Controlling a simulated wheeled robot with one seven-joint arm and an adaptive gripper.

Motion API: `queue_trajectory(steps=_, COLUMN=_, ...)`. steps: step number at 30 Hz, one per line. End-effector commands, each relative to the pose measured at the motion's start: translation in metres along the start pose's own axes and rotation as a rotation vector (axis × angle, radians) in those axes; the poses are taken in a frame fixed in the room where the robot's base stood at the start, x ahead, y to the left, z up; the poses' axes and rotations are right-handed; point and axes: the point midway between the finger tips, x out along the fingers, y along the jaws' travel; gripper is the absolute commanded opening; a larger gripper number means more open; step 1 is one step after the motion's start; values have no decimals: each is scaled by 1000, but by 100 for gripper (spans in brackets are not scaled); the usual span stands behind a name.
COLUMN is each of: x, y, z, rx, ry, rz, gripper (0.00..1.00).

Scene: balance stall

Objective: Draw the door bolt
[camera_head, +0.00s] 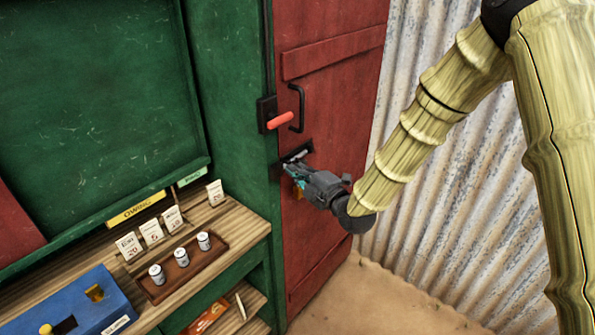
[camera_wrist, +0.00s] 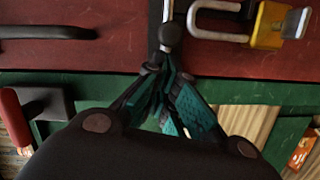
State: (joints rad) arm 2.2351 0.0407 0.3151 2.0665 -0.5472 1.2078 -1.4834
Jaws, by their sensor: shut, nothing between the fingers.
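The red door (camera_head: 330,100) stands in a green frame. Its bolt (camera_head: 296,153) is a dark plate with a pale metal bar on the door's left edge, partly hidden by my gripper. In the wrist view the bolt's silver bar and round dark knob (camera_wrist: 171,38) show at top centre. My gripper (camera_head: 300,178) is at the bolt, its teal-padded fingers shut and empty. In the wrist view the fingertips (camera_wrist: 170,72) are right below the knob; I cannot tell whether they touch it. A yellow padlock (camera_wrist: 268,26) with a silver shackle hangs beside the bolt, apart from the fingers.
A red-gripped lever (camera_head: 280,121) and black pull handle (camera_head: 298,108) sit above the bolt. A wooden counter (camera_head: 235,232) at left carries a tray (camera_head: 168,288) of small cylinders, price cards and a blue box (camera_head: 85,305). Corrugated metal wall (camera_head: 430,60) stands right. The sandy floor is clear.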

Motion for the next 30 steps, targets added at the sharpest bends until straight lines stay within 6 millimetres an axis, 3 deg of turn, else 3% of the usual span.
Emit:
queue_trajectory(steps=5, x=1, y=0, z=3, rx=0, ry=0, rz=1, gripper=0)
queue_trajectory(steps=15, x=11, y=9, z=44, rx=-1, ry=-1, rz=0, gripper=0)
queue_trajectory(steps=30, x=12, y=11, z=41, rx=-1, ry=1, rz=0, gripper=0)
